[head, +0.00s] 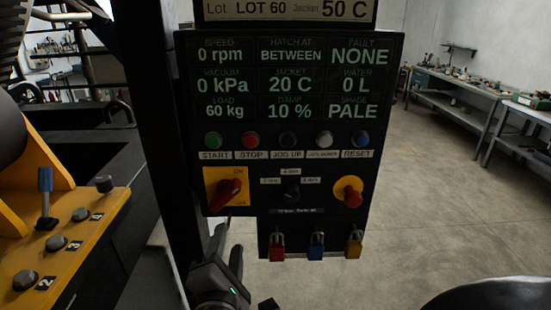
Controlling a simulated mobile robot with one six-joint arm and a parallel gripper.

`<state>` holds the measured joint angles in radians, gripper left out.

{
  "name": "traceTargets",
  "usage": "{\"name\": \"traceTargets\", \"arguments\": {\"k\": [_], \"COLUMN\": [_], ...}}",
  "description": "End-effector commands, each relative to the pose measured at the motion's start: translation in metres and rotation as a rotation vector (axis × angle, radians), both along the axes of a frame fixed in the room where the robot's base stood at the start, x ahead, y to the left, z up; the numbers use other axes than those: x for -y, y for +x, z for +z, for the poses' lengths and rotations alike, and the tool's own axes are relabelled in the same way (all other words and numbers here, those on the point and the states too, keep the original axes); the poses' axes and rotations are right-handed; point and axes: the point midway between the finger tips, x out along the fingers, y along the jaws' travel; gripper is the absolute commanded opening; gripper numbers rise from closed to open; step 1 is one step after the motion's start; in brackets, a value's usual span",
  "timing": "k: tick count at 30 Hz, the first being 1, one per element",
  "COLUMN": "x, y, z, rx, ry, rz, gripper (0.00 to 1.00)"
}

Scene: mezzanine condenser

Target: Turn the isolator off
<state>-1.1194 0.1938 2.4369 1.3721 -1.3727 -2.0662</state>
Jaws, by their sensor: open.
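The isolator (228,189) is a red rotary handle on a yellow plate at the lower left of the black control panel. Its handle lies at a slant, with its upper right end towards the word ON in the plate's top right corner. Other lettering on the plate is too small or covered to read. My gripper (245,302) shows partly at the bottom edge, below the panel and apart from the isolator.
A red knob on a yellow disc (348,192) and a black selector (291,192) sit right of the isolator. Padlocks (316,245) hang below. A dark post (160,120) stands close left of the panel. A yellow console (60,250) is at left; open floor (440,200) lies right.

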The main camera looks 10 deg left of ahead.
Motion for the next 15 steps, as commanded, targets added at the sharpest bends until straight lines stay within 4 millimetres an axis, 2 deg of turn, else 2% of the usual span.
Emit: {"name": "traceTargets", "arguments": {"k": [1, 3, 6, 8, 15], "x": [-0.010, -0.016, -0.019, -0.021, -0.036], "y": [-0.010, -0.019, -0.016, -0.005, 0.064], "z": [0.002, 0.005, 0.005, 0.005, 0.005], "rx": [0.063, 0.137, 0.173, 0.173, 0.172], "ry": [-0.117, -0.238, -0.296, -0.296, -0.291], "rz": [0.011, 0.011, 0.007, 0.003, 0.002], "gripper": [0.44, 0.44, 0.44, 0.44, 0.44]}}
